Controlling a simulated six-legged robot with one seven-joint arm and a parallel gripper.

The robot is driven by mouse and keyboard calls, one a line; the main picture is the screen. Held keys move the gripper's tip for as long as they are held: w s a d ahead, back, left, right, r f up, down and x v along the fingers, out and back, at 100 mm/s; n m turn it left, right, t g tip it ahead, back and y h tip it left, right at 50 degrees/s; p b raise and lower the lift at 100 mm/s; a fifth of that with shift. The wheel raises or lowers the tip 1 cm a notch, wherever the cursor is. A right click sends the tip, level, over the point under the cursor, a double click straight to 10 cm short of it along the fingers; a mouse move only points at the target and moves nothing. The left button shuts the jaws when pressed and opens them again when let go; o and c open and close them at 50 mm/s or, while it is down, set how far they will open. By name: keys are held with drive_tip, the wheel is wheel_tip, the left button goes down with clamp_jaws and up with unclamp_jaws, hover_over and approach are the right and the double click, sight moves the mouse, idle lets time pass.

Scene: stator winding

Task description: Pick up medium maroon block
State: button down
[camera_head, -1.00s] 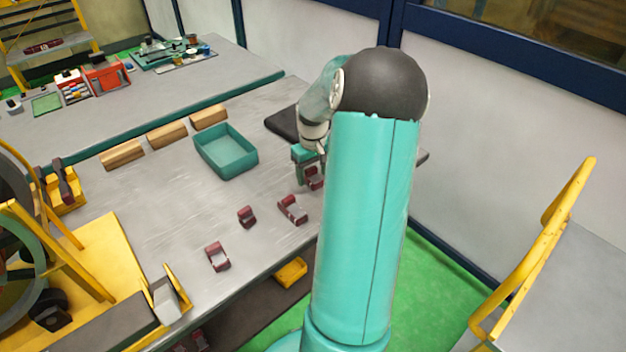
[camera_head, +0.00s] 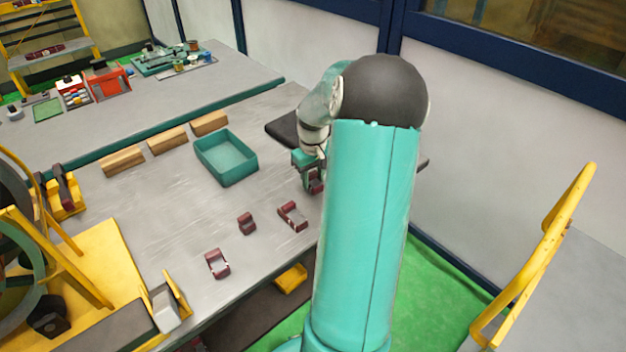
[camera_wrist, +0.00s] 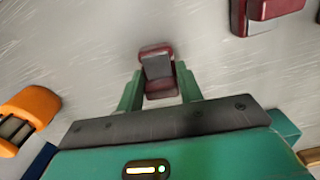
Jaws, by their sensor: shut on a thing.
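In the wrist view a maroon block (camera_wrist: 157,52) with a grey middle band sits between the two green fingers of my gripper (camera_wrist: 159,88), which are shut on it. In the head view my gripper (camera_head: 311,178) is at the right part of the table, partly hidden by my arm, with the maroon block (camera_head: 316,183) at its fingers. Three other maroon blocks lie on the table in the head view: one near the gripper (camera_head: 292,216), a small one (camera_head: 246,223) and one at the front (camera_head: 217,263). I cannot tell whether the held block touches the table.
A teal open bin (camera_head: 226,158) stands behind the blocks on the grey table (camera_head: 150,215). Several wooden blocks (camera_head: 167,140) line the back left. A yellow fixture (camera_head: 95,260) stands at the left. The wrist view shows an orange object (camera_wrist: 30,115) at left and another maroon block (camera_wrist: 262,15).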

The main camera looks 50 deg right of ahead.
wheel_tip(320, 180, up, 2)
drive_tip(key=shift+r, duration=0.15)
drive_tip(key=s+a+r, duration=0.8)
drive_tip(key=s+r, duration=0.2)
drive_tip(key=s, duration=0.1)
drive_tip(key=shift+s, duration=0.25)
